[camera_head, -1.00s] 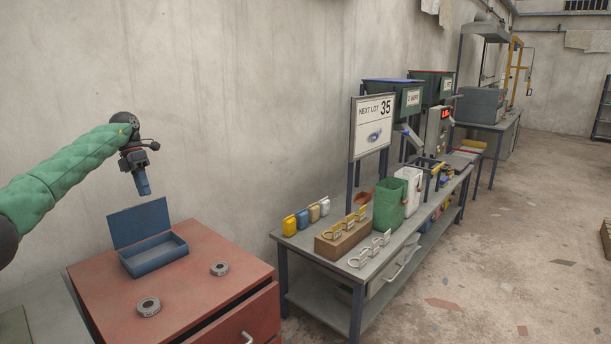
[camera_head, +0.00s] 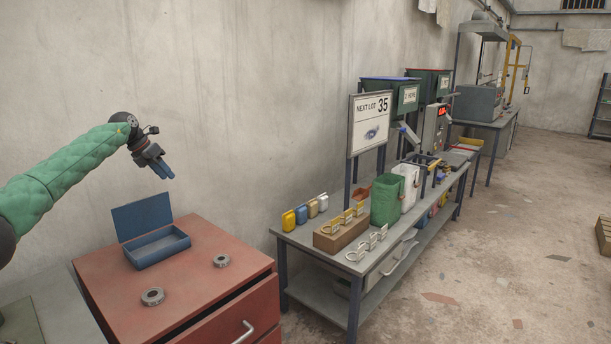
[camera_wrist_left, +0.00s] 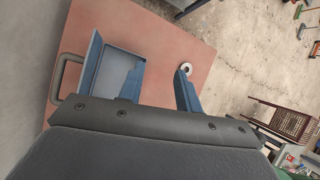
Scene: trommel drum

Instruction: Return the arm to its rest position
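My left arm comes in from the left in a green sleeve. My left gripper (camera_head: 167,173) is in the air above the red cabinet, up and to the right of the open blue box. In the left wrist view its two blue fingers (camera_wrist_left: 158,92) stand apart with nothing between them. The blue box (camera_head: 160,248) stands on the red cabinet (camera_head: 190,290) with its lid up; its inside looks empty. It also shows in the left wrist view (camera_wrist_left: 118,72), partly behind a finger. My right gripper is in neither view.
Two grey metal rings, one near the front (camera_head: 152,297) and one further right (camera_head: 221,261), lie on the cabinet. The cabinet's top drawer is partly open. A grey workbench (camera_head: 300,237) with bins, padlocks and a sign (camera_head: 369,124) stands to the right.

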